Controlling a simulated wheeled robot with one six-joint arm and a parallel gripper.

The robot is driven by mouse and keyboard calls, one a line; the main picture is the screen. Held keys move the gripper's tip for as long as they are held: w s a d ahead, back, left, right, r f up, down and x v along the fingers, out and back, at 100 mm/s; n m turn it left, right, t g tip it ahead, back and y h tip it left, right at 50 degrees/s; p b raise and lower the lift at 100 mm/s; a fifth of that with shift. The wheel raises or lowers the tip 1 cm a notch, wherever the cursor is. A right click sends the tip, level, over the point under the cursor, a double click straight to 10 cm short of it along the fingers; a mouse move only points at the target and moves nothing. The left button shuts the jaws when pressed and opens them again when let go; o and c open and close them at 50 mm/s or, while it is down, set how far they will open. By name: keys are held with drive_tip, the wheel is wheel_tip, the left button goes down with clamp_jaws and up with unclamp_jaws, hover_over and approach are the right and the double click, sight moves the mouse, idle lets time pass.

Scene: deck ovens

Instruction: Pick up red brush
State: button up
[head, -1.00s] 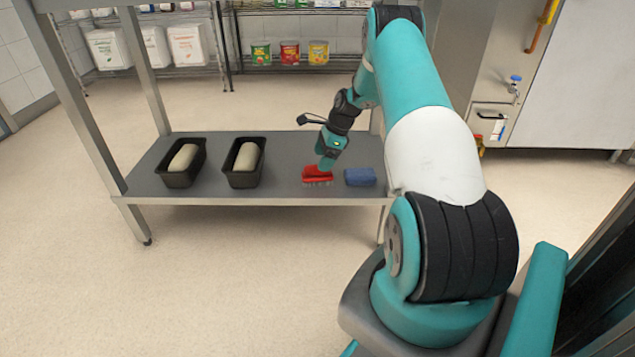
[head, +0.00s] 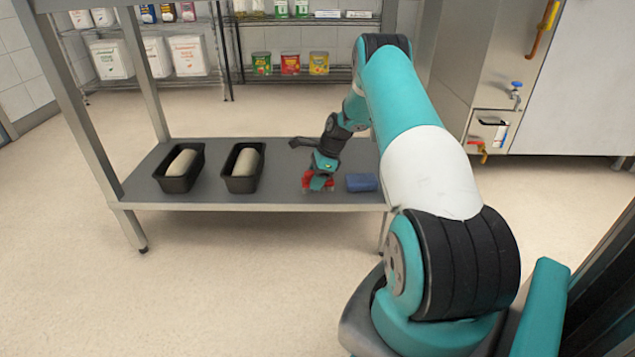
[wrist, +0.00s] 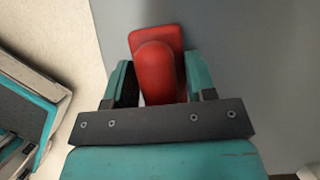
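The red brush (head: 307,184) is on the grey lower shelf (head: 230,196) of a metal table, left of a blue sponge-like block (head: 361,182). In the wrist view the brush (wrist: 157,60) shows a flat red block with a rounded handle toward me. My gripper (head: 318,182) is down over the brush in the head view and partly hides it. In the wrist view, the two fingers of my gripper (wrist: 160,85) stand on either side of the handle. A narrow gap shows between the handle and the fingers, so they look open around it. The bristles are hidden.
Two black loaf pans, the left one (head: 163,182) and the right one (head: 231,184), hold pale dough on the shelf's left side. Table legs (head: 145,75) frame the shelf. Cans (head: 290,63) stand on a wire rack behind. The floor in front is clear.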

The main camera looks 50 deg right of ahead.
drive_tip(key=shift+c, duration=0.5)
wheel_tip(320, 180, up, 10)
drive_tip(key=p, duration=0.6)
drive_tip(key=shift+r, duration=0.1)
drive_tip(key=o, duration=0.3)
drive_tip(key=shift+a, duration=0.1)
drive_tip(key=shift+c, duration=0.4)
